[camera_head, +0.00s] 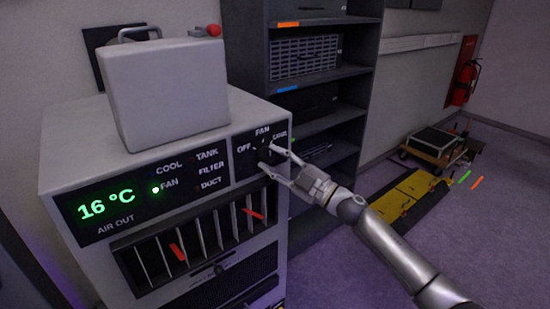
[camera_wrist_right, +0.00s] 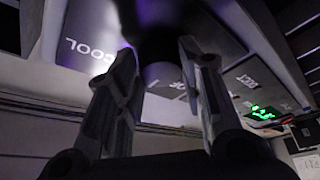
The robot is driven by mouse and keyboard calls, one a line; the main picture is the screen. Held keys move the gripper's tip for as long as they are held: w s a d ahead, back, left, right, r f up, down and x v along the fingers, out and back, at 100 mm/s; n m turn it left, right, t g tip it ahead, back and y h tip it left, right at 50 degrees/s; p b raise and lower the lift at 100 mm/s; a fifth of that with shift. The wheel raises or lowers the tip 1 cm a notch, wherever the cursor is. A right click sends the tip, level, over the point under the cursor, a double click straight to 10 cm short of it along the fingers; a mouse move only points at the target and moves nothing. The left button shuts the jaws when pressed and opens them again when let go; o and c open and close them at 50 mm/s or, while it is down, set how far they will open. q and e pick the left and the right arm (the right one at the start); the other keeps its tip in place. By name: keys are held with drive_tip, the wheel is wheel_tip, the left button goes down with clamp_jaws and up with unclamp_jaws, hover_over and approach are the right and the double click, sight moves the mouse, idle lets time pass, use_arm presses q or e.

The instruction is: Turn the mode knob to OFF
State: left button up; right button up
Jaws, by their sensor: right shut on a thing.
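The mode knob (camera_head: 263,152) is dark and sits on a black dial panel at the front right of the white air unit (camera_head: 60,165). The label OFF is at its left and FAN above it; the label at its right is partly hard to read. My right gripper (camera_head: 268,163) reaches in from the right and is shut on the knob. In the right wrist view the two fingers (camera_wrist_right: 158,68) stand on either side of the dark knob (camera_wrist_right: 155,20), with the COOL label at the left. The knob's exact pointing is hard to tell. My left gripper is not in view.
The display (camera_head: 105,206) reads 16 °C, and the light beside FAN is lit. Louvres (camera_head: 205,235) with red strips lie below. A grey case (camera_head: 165,95) stands on top.

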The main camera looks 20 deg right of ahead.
drive_tip(key=n+g+p, duration=0.1)
drive_tip(key=n, duration=0.1)
drive_tip(key=n+g+p, duration=0.1)
drive_tip(key=n+p, duration=0.1)
drive_tip(key=n, duration=0.1)
drive_tip(key=shift+d+r, duration=0.15)
drive_tip(key=shift+r, duration=0.25)
drive_tip(key=n+g+p, duration=0.1)
drive_tip(key=n+p, duration=0.2)
drive_tip(key=n, duration=0.1)
drive_tip(key=shift+r+n+g+h+p, duration=0.1)
drive_tip(key=shift+n+g+h+p, duration=0.2)
drive_tip(key=shift+g+h+p, duration=0.1)
drive_tip(key=shift+n+p, duration=0.4)
drive_tip(key=shift+n, duration=0.2)
drive_tip(key=o, duration=1)
drive_tip(key=shift+o, duration=0.2)
drive_tip(key=v, duration=1.2)
drive_tip(key=shift+r, duration=0.1)
